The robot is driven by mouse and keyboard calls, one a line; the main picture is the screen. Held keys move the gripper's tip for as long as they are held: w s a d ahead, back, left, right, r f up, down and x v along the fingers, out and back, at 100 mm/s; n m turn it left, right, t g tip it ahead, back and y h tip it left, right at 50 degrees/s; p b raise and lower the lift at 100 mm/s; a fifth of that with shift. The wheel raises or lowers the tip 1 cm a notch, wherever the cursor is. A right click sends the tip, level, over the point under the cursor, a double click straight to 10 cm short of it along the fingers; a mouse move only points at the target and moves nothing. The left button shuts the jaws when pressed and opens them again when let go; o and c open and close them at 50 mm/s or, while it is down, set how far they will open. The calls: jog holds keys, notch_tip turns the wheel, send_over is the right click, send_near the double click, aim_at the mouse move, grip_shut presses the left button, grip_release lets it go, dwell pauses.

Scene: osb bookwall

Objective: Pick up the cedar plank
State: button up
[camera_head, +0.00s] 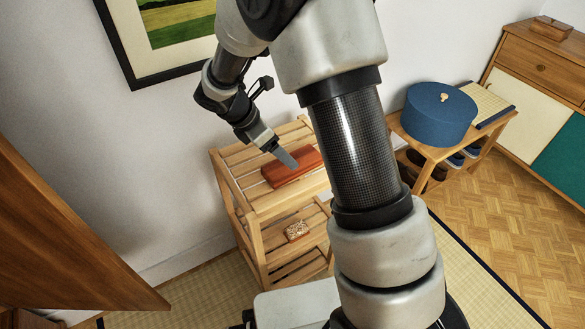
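A reddish-brown slab (281,176), which looks like the cedar plank, lies flat on the top of the slatted wooden rack (262,208). My gripper (289,161) is over the slab, its grey finger angled down to the right. The finger overlaps the slab in the picture; I cannot tell whether they touch. I see the gripper from the side, and its opening does not show. My arm crosses in front of the rack's right side and hides part of it.
A speckled block (297,231) lies on the rack's lower shelf. A blue round box (438,116) stands on a wooden bench (430,152) to the right. A framed picture (152,77) hangs behind. A large brown wooden panel (60,230) juts in at left. Parquet floor (490,230) is open at right.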

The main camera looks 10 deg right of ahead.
jog(key=x, duration=0.2)
jog(key=b+x, duration=0.1)
jog(key=x, duration=0.1)
jog(key=b+x, duration=0.1)
jog(key=x, duration=0.1)
jog(key=shift+s+f, duration=0.2)
jog(key=shift+f, duration=0.2)
jog(key=shift+r, duration=0.1)
jog(key=c, duration=1.3)
